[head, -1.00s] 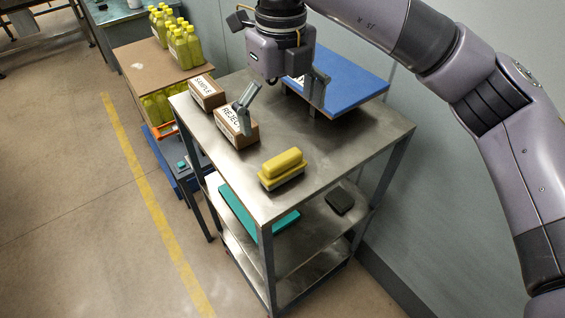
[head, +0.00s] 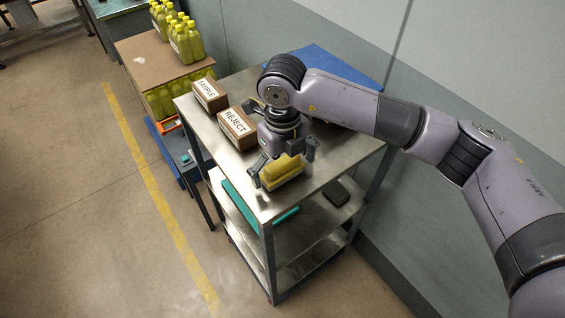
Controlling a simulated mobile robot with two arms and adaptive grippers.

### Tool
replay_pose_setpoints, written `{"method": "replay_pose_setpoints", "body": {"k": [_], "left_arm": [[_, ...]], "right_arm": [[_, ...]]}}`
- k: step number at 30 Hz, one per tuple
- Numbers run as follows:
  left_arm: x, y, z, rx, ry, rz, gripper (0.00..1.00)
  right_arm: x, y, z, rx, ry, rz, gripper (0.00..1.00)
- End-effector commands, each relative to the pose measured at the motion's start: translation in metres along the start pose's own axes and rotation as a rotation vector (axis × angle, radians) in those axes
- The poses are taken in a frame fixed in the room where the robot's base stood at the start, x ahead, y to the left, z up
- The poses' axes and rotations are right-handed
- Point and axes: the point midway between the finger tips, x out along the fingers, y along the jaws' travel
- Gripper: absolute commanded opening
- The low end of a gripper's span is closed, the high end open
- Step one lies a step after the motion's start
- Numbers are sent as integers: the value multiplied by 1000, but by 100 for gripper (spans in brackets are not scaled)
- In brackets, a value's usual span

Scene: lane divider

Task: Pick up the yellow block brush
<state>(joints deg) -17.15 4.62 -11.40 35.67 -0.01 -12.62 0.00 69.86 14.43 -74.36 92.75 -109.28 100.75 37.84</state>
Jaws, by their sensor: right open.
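The yellow block brush (head: 282,170) lies on the top shelf of the metal cart (head: 335,160), near its front corner, with its paler bristle side down. My right gripper (head: 283,163) is open and points down over the brush. One finger shows at the left of the brush and the other at its upper right. I cannot tell whether the fingers touch it. Part of the brush's far side is hidden by the gripper. My left gripper is not in view.
Boxes marked SAMPLE (head: 210,95) and REJECT (head: 237,128) stand on the cart left of my gripper. A blue board (head: 335,68) lies at the back, partly behind my arm. A dark block (head: 336,193) and a teal item (head: 240,205) lie on the shelf below. Yellow bottles (head: 185,40) stand beyond.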

Motion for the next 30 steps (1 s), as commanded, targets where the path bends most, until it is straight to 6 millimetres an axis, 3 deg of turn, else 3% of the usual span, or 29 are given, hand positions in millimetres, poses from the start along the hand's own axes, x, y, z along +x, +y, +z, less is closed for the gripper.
{"method": "replay_pose_setpoints", "body": {"k": [7,27,30], "left_arm": [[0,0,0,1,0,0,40],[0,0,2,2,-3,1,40],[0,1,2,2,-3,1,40]], "right_arm": [[2,0,0,0,0,-1,99],[2,0,0,0,0,0,55],[2,0,0,0,-1,0,55]]}}
